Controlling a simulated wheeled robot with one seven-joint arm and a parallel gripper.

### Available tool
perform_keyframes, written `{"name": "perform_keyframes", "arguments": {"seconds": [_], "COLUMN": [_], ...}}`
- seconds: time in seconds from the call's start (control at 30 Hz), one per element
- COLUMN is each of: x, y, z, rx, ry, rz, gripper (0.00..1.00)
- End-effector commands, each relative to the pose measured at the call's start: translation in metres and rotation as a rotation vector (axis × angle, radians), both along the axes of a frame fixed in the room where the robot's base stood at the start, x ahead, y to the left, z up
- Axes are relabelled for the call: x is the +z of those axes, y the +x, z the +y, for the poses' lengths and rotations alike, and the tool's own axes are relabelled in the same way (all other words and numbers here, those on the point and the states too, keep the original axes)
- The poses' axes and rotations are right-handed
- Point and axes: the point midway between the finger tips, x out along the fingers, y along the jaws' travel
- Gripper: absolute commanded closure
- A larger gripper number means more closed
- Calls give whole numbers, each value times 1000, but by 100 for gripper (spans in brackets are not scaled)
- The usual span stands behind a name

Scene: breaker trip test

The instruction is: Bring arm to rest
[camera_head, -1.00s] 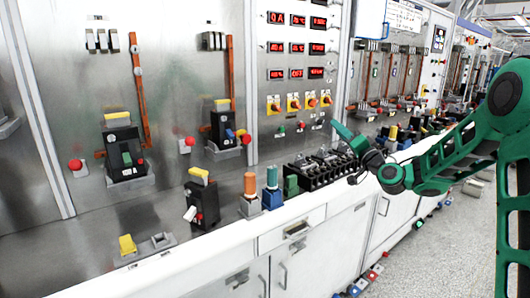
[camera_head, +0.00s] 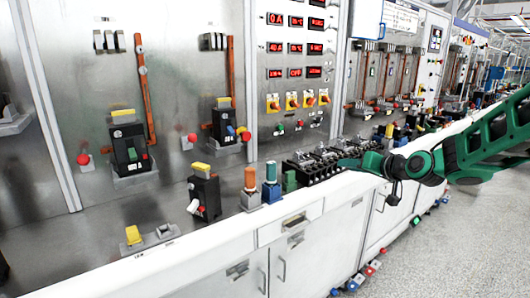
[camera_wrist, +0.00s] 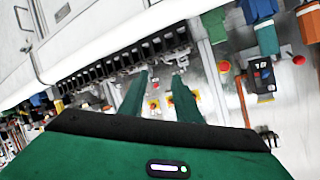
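My green gripper (camera_head: 346,163) is at the right of the head view, beside the black terminal row (camera_head: 318,172) on the white counter. It points left, and I cannot tell from the head view whether it touches the row. In the wrist view its two green fingers (camera_wrist: 160,76) stand apart with nothing between them, so it is open and empty. The terminal row also shows beyond the fingers in the wrist view (camera_wrist: 120,62). My green arm runs from the gripper to the right edge of the head view.
A black breaker with a yellow top (camera_head: 205,193), an orange-topped post (camera_head: 250,190) and a blue-based post (camera_head: 271,184) stand on the counter (camera_head: 215,240). Two breakers (camera_head: 130,150) (camera_head: 224,122) are on the metal panel.

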Motion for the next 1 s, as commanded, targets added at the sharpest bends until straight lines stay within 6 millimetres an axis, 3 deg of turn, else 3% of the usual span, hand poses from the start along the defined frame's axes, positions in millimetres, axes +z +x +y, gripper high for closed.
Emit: {"name": "perform_keyframes", "arguments": {"seconds": [0.27,0.4,0.53,0.7,0.83,1.0], "x": [-54,-72,-84,-94,-97,-98], "y": [-141,-225,-306,-401,-448,-471], "z": [-80,-113,-134,-142,-140,-135], "rx": [-123,-203,-278,-358,-394,-409], "ry": [-252,-295,-292,-242,-200,-175], "rz": [422,632,823,1039,1147,1202], "gripper": [70,70,70,70,70,70]}}
